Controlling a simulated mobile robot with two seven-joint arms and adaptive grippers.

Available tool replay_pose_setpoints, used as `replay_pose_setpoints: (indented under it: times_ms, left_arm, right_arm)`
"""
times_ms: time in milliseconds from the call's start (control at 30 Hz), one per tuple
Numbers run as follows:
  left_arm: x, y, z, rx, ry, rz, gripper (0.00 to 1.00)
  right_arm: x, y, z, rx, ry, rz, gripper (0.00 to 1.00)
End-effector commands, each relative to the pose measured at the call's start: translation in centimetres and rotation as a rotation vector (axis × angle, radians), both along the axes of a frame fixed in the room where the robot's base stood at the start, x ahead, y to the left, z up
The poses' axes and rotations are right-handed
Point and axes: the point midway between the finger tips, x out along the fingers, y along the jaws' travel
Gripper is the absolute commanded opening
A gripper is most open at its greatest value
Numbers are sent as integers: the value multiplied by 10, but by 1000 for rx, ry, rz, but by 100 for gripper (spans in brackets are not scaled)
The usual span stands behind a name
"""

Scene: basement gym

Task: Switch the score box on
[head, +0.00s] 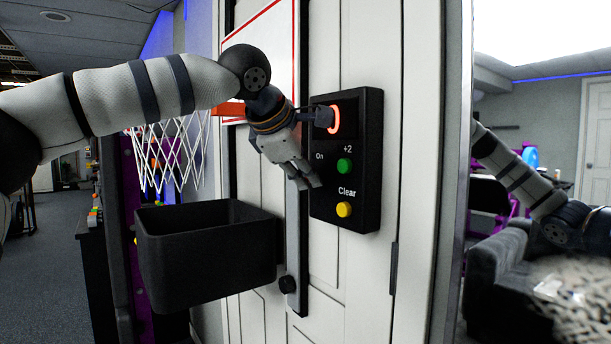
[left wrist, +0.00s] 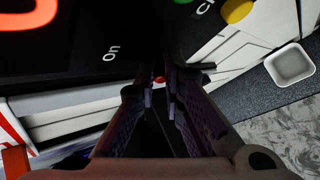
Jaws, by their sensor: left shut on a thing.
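The score box (head: 366,190) is a black panel on the white panelled wall. Its display shows a lit red digit (head: 334,120), partly hidden by my wrist. It has a green +2 button (head: 345,166), a yellow Clear button (head: 344,209) and the label "On" at its left. My left gripper (head: 310,180) is at the box's left edge, just below the "On" label. In the left wrist view its fingertips (left wrist: 162,86) are close together around a small red part (left wrist: 159,78) beside "On". The fingers hide most of that part. My right gripper is not in view.
A black open bin (head: 207,255) hangs left of the score box, below a hoop net (head: 170,150). A grey sofa (head: 500,262) shows at the right. The wall below the box is clear.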

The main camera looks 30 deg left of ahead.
Motion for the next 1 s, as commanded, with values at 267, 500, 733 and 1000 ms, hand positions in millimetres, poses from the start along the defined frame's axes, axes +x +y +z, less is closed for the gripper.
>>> replay_pose_setpoints:
  times_ms: [267, 500, 733, 1000]
  left_arm:
    - [1, 1, -2, 10, 21, 4, 0]
    - [1, 2, -2, 10, 22, 4, 0]
    - [1, 1, -2, 9, 21, 3, 18]
    - [-18, 0, 17, 7, 14, 2, 18]
  right_arm:
    - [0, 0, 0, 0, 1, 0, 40]
    - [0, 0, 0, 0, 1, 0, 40]
    - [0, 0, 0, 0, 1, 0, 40]
    - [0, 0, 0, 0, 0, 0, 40]
